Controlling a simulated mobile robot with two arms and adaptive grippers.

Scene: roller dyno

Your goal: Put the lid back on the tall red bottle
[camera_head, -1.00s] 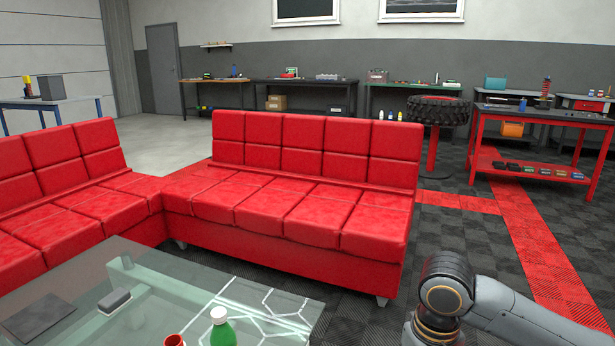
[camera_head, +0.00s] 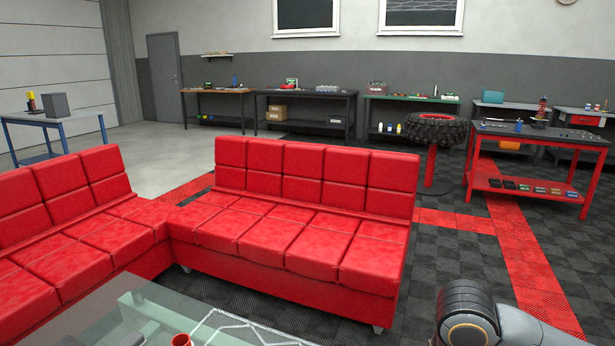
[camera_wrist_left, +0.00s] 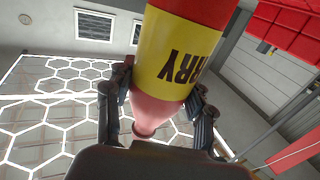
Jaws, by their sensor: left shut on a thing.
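In the left wrist view, which appears upside down, the red bottle (camera_wrist_left: 180,45) has a yellow label with black letters. Its tapered neck points to the picture's bottom and ends in a narrow open mouth without a lid. My left gripper (camera_wrist_left: 160,100) is shut on the bottle, one finger on each side. In the head view a small red round rim (camera_head: 181,340) shows at the bottom edge; it looks like the bottle's mouth. My left gripper is outside the head view. The lid is not in view. My right gripper is not in view; only my right arm shows.
A glass table (camera_head: 110,320) fills the lower left. Red sofas (camera_head: 290,225) stand behind it. Farther back are workbenches (camera_head: 305,95), a tyre on a stand (camera_head: 436,130) and a red tool table (camera_head: 535,165). Open tiled floor lies at the right.

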